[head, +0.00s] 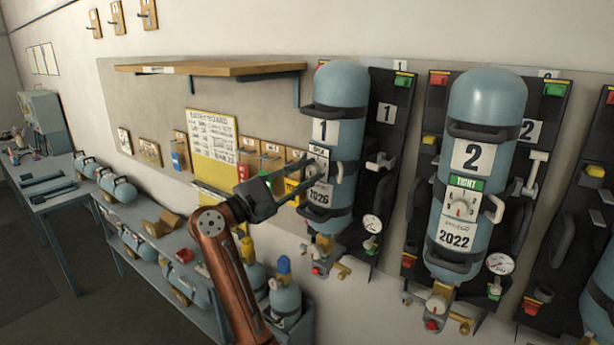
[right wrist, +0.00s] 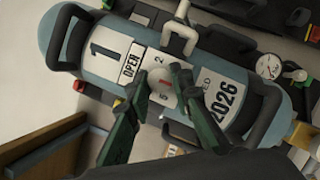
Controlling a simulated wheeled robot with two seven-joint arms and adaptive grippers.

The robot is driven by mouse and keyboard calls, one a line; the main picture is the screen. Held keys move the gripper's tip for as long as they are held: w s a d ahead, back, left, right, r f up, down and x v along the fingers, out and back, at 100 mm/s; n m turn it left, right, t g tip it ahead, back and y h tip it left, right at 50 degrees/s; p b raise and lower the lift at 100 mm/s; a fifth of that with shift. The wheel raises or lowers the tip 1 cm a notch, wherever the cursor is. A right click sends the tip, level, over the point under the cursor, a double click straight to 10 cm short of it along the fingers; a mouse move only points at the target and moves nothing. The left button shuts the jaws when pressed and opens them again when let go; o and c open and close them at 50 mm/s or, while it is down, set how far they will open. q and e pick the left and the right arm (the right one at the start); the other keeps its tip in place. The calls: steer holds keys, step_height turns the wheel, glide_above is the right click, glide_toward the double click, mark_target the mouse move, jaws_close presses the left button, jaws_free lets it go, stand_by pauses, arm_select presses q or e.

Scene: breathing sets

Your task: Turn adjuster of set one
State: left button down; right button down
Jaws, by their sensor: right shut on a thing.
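Set one (head: 338,105) is a blue cylinder with a "1" plate and a 2026 label, strapped upright to a dark wall board. It also shows tilted in the right wrist view (right wrist: 95,25). Its adjuster (right wrist: 163,86) is a round pale dial with a red mark, beside an "OPEN" tag (right wrist: 132,62); numbers stand around it. My right gripper (head: 308,172) reaches it from the left, its fingers (right wrist: 162,88) shut on the dial's knob and partly hiding it. In the head view the gripper covers most of the dial. My left gripper is not in view.
Set two (head: 487,95), with a "TIGHT" tag and 2022 label, hangs to the right. A wooden shelf (head: 210,68) juts out above left of my right arm. A pressure gauge (head: 372,223) sits low beside set one. A rack (head: 165,250) of small cylinders stands lower left.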

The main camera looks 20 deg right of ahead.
stand_by(0.4)
steer(key=c, duration=1.7)
jaws_free()
steer(key=v, duration=1.2)
steer(key=shift+f, duration=0.1)
steer(key=shift+d, duration=0.1)
